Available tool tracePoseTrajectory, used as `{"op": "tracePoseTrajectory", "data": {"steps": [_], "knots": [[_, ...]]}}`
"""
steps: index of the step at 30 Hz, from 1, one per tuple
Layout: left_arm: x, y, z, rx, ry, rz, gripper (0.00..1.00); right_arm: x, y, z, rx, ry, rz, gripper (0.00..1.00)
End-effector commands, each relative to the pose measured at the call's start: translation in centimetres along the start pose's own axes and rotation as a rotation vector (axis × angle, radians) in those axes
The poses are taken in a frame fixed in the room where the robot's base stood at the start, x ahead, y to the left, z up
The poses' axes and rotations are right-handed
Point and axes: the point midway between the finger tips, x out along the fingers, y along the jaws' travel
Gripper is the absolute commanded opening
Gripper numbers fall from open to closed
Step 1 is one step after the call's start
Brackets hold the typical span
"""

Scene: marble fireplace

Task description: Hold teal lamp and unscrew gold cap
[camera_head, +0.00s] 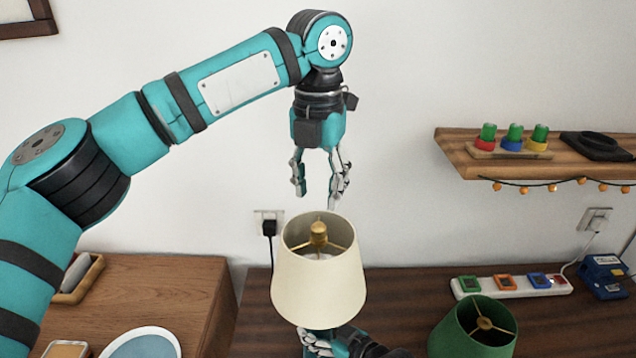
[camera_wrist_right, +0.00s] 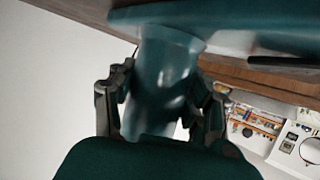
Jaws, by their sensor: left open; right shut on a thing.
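The lamp has a cream shade (camera_head: 318,285) that is open at the top. The gold cap (camera_head: 318,229) sits at the centre of the shade's top ring. My left gripper (camera_head: 317,185) is open and empty, pointing down above the cap and apart from it. My right gripper (camera_head: 322,345) is below the shade, partly hidden by it. In the right wrist view its fingers (camera_wrist_right: 158,106) are shut on the teal lamp stem (camera_wrist_right: 165,75), one on each side. The shade hides the stem in the head view.
A green lampshade (camera_head: 475,330) stands to the right on the dark wooden table (camera_head: 405,290). Behind it lie a power strip (camera_head: 510,284) and a blue device (camera_head: 604,277). A wooden shelf (camera_head: 560,165) juts from the wall at right. The space around my left gripper is clear.

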Motion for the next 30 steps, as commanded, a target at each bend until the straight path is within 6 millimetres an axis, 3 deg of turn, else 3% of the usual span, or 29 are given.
{"op": "tracePoseTrajectory", "data": {"steps": [15,27,30], "knots": [[6.8,0.0,0.0,0.008,0.002,0.001,0.43,0.0,0.1,0.0,-0.004,-0.001,0.002,0.0],[7.8,0.0,0.0,0.007,0.001,0.0,0.43,0.0,0.1,0.0,-0.003,-0.001,0.002,0.0],[7.8,0.0,0.0,0.007,0.001,0.0,0.33,0.0,0.1,0.0,-0.004,-0.001,0.002,0.0]]}}
